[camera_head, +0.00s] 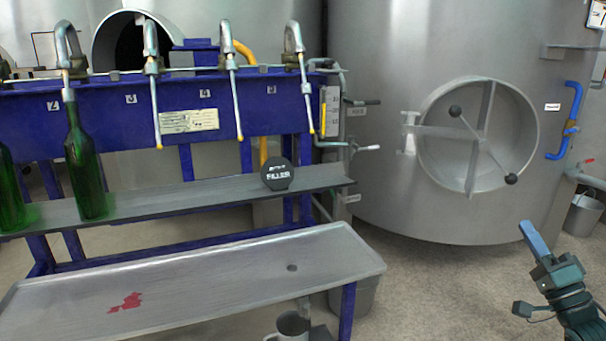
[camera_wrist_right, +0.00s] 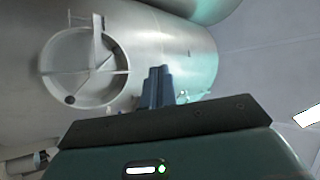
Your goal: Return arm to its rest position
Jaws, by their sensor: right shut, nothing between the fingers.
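My right gripper (camera_head: 527,232) is at the lower right of the head view, in front of the big steel tank and to the right of the filler. Its blue fingers are together and hold nothing. In the right wrist view its shut fingers (camera_wrist_right: 157,86) point up toward the tank, with clear air around them. My left gripper does not show in either view.
The blue filler (camera_head: 270,92) carries spouts and a grey shelf (camera_head: 215,192). A drip tray (camera_head: 200,285) sits below. The steel tank (camera_head: 400,150) has a round door (camera_head: 480,135). A bucket (camera_head: 582,214) stands far right.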

